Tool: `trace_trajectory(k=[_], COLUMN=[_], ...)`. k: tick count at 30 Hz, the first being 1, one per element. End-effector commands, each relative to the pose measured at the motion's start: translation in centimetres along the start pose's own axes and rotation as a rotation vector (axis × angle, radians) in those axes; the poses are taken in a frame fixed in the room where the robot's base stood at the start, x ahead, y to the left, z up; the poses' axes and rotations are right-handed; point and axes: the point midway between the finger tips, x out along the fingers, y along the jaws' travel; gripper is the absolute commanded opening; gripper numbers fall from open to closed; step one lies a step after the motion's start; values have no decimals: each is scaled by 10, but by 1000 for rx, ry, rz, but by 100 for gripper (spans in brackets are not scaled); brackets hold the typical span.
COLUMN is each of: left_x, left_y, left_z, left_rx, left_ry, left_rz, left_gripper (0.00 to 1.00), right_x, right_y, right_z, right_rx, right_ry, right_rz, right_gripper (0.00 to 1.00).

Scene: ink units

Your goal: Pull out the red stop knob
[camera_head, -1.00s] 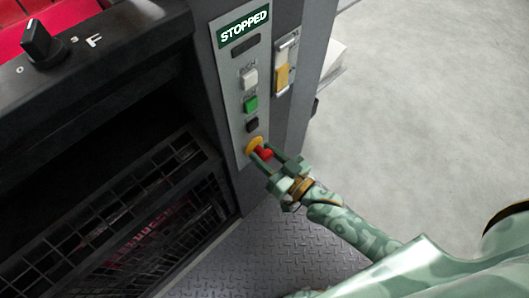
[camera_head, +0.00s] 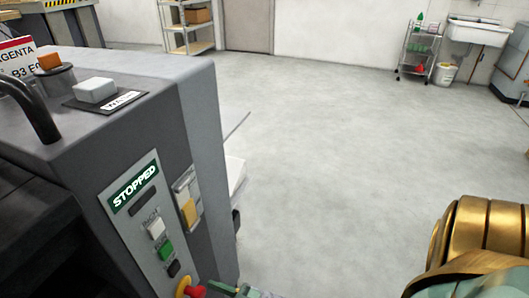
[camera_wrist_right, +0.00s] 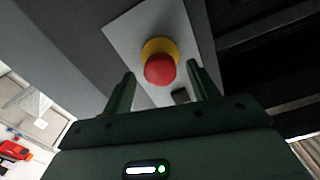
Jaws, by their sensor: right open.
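The red stop knob (camera_wrist_right: 160,69) sits on a round yellow base (camera_wrist_right: 160,48) on the control panel in the right wrist view. In the head view the knob (camera_head: 196,291) is at the bottom edge, partly cut off. My right gripper (camera_wrist_right: 161,72) is open, with one finger on each side of the knob and a visible gap to each. Most of my right gripper is below the head view, with only a green part showing. The sign on the panel (camera_head: 135,188) reads STOPPED. My left gripper is in neither view.
Above the knob are a dark button (camera_head: 173,268), a green button (camera_head: 166,250) and a white button (camera_head: 156,229). A yellow-handled switch (camera_head: 188,211) is on the right. Open grey floor (camera_head: 330,150) extends beyond the press. A cart (camera_head: 419,50) and sink (camera_head: 480,30) stand far back.

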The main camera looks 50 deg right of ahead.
Motion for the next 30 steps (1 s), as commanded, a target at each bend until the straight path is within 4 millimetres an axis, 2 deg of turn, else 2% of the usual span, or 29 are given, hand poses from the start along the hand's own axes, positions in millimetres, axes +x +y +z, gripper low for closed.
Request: trace_trajectory(k=[6,10,15,18,22,30], left_x=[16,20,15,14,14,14], left_y=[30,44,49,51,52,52], left_z=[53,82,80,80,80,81], left_rx=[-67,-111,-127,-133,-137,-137], left_ry=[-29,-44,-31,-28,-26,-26], left_rz=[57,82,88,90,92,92], left_gripper=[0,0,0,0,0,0], right_x=[-52,-86,-120,-130,-137,-137], right_y=[0,0,0,0,0,1], right_z=[-5,-4,-2,-1,0,0], right_rx=[-4,-3,-3,-2,-1,-1], right_ry=[0,-2,-3,-1,-2,-2], right_rz=[0,1,1,1,1,1], right_gripper=[59,59,59,59,59,59])
